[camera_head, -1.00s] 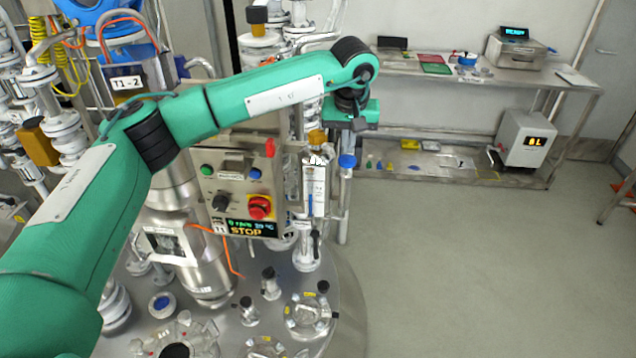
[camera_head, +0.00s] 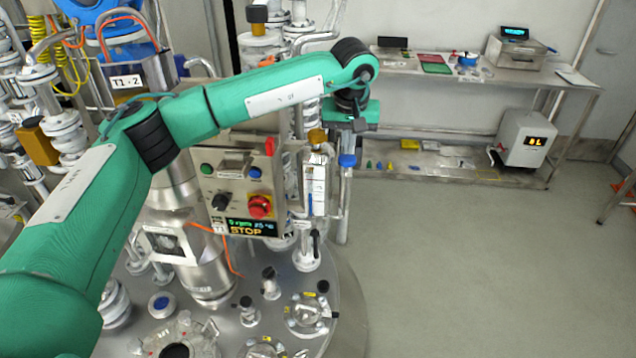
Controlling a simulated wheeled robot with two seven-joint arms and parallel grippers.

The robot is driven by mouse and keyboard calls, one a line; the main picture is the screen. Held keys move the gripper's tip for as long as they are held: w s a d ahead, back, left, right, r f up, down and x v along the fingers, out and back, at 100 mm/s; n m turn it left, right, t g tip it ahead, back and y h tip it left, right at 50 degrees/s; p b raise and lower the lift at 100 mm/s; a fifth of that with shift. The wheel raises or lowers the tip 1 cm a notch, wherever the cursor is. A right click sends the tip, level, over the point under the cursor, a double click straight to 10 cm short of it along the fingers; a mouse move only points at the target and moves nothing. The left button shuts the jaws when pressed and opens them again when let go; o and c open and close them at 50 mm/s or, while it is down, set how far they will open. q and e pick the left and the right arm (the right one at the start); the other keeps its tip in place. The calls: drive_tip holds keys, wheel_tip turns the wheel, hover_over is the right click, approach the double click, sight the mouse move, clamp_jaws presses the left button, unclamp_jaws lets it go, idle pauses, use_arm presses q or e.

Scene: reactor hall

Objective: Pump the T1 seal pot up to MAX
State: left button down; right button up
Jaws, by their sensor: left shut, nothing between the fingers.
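The T1 seal pot (camera_head: 317,190) is the narrow upright vessel with a pale scale, just right of the control box. Its liquid level is too small to read. A blue knob (camera_head: 347,160) stands on a thin upright right beside it; I cannot tell whether it belongs to the pump. My left arm reaches across from the left, and its wrist bends down above the pot. My right gripper is not in view.
The control box (camera_head: 237,185) has a red knob and a display reading STOP. Below it, the round steel vessel lid (camera_head: 345,300) carries several nozzles and ports. A steel bench (camera_head: 575,95) stands at the back wall.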

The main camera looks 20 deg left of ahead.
sight(347, 158)
use_arm(q)
drive_tip(key=shift+f+b, duration=1.1)
drive_tip(key=shift+f, duration=0.6)
drive_tip(key=shift+r, duration=0.1)
drive_tip(key=shift+r+p, duration=0.8)
drive_tip(key=shift+r, duration=1)
drive_tip(key=shift+f, duration=0.15)
